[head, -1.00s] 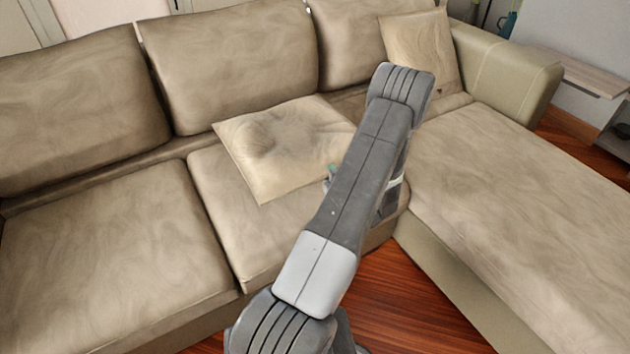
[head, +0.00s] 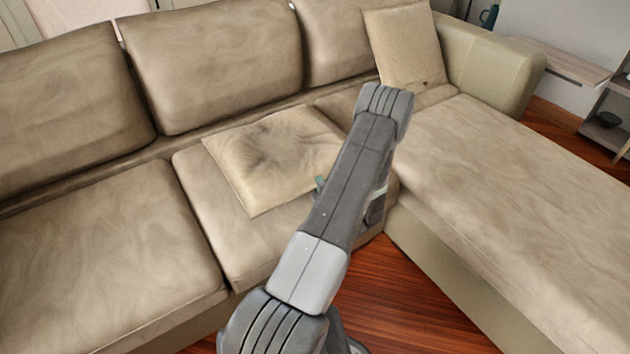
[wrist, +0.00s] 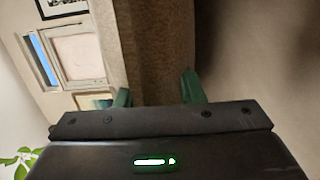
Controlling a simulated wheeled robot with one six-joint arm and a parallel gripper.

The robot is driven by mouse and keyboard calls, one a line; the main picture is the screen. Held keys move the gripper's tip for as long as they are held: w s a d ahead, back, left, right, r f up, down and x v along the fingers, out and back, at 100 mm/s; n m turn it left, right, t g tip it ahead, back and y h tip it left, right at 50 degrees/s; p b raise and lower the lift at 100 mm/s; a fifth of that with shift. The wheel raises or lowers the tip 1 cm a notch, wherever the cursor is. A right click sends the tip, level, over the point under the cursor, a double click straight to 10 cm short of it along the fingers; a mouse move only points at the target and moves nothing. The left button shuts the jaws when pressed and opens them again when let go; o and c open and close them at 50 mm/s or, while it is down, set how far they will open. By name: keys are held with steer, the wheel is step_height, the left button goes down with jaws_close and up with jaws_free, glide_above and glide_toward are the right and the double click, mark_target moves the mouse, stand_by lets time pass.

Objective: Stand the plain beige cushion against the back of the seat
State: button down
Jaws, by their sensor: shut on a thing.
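The plain beige cushion (head: 265,160) lies nearly flat on the middle seat of the sofa, with a creased dent in its upper face. Its back edge is near the backrest (head: 220,60) but it is not upright. My forearm hides the rest of the gripper and the cushion's right end there. In the wrist view a brownish textured band, apparently the cushion, lies between the two green fingers.
A second beige cushion (head: 405,45) leans in the sofa's back right corner, beside the armrest (head: 488,62). The chaise seat (head: 510,180) on the right and the left seat (head: 95,250) are bare. Wooden floor (head: 400,300) shows in front.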

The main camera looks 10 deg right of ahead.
steer(key=shift+f+b, duration=0.3)
steer(key=shift+f, duration=0.1)
steer(key=c, duration=0.9)
jaws_free()
steer(key=shift+c, duration=0.2)
steer(key=shift+r+p, duration=0.45)
steer(key=shift+p, duration=0.2)
steer(key=p+v, duration=0.1)
steer(key=v, duration=1.3)
steer(key=shift+w+d, duration=0.1)
steer(key=shift+w, duration=0.1)
steer(key=x, duration=1.1)
steer(key=shift+b, duration=0.35)
